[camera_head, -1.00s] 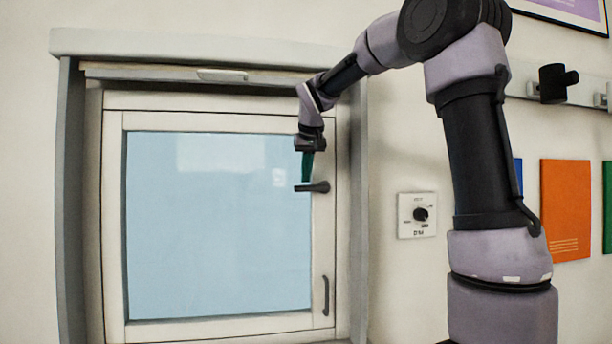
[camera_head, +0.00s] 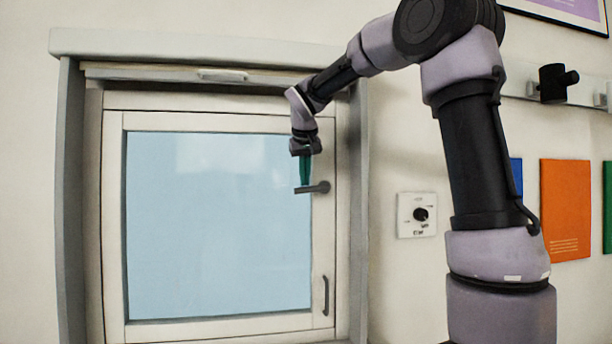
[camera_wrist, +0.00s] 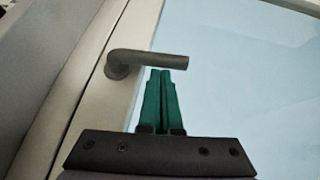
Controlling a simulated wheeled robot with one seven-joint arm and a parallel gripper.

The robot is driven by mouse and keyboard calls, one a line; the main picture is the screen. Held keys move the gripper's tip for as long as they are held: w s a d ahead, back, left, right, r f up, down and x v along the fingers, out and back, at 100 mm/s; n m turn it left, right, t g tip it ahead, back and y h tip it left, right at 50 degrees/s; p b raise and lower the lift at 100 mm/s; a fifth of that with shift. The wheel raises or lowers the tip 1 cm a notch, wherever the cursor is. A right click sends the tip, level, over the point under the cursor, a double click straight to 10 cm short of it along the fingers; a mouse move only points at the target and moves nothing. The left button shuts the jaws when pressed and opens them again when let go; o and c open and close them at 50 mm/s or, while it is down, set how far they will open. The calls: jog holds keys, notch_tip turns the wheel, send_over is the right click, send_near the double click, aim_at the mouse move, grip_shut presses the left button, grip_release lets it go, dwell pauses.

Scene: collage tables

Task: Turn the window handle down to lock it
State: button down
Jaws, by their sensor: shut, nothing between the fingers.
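The dark window handle (camera_head: 313,188) sits on the right side of the white window frame and lies about level, its lever pointing left over the glass. It also shows in the wrist view (camera_wrist: 148,60). My gripper (camera_head: 304,183) is shut and empty, with its green fingers pointing down just above the lever. In the wrist view the fingertips (camera_wrist: 161,72) are close below the lever's edge in the picture, near its free end. I cannot tell whether they touch it. The window (camera_head: 210,230) appears closed in its frame.
A second dark pull handle (camera_head: 325,295) is lower on the frame. A grey casing (camera_head: 357,230) stands out along the right side. A dial switch (camera_head: 417,214), hooks (camera_head: 553,83) and an orange sheet (camera_head: 565,210) are on the wall to the right.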

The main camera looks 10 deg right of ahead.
jog(key=f+h, duration=0.1)
jog(key=a+f+n+h, duration=0.1)
jog(key=h, duration=0.1)
jog(key=shift+f, duration=0.25)
jog(key=d+f+n+t+h, duration=0.1)
jog(key=f+h, duration=0.1)
jog(key=h, duration=0.1)
jog(key=d+f+n+t+h, duration=0.1)
jog(key=f+n+h, duration=0.1)
jog(key=h, duration=0.1)
jog(key=d+f+n+h, duration=0.1)
jog(key=f+h, duration=0.2)
jog(key=shift+d+n+t+h, duration=0.1)
jog(key=shift+n+t+h, duration=0.3)
jog(key=shift+d+f, duration=0.25)
jog(key=shift+d, duration=0.25)
